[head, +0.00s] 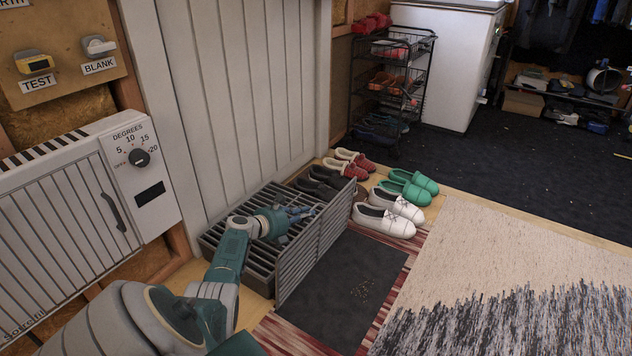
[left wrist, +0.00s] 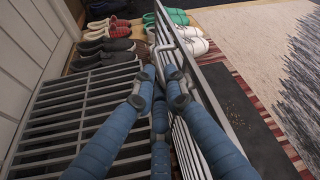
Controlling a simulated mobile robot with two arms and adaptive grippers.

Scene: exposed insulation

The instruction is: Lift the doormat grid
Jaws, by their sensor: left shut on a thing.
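The doormat grid (head: 318,240) is a grey slatted metal panel. It stands steeply tilted on its long edge, between a second slatted grate (head: 245,250) lying flat and a dark mat (head: 350,280). My left gripper (head: 298,214) is at the panel's upper part, on the side facing the wall. In the left wrist view, its blue fingers (left wrist: 167,80) are closed at the tilted grid (left wrist: 205,105), by a bent metal bar near its edge. The flat grate (left wrist: 85,105) lies to the left there. My right gripper is not in view.
Several pairs of shoes (head: 385,220) stand just beyond the grid. A white panelled wall (head: 250,90) and a heater (head: 90,200) are to the left. A shoe rack (head: 390,85) is behind. A rug (head: 520,270) covers the open floor at right.

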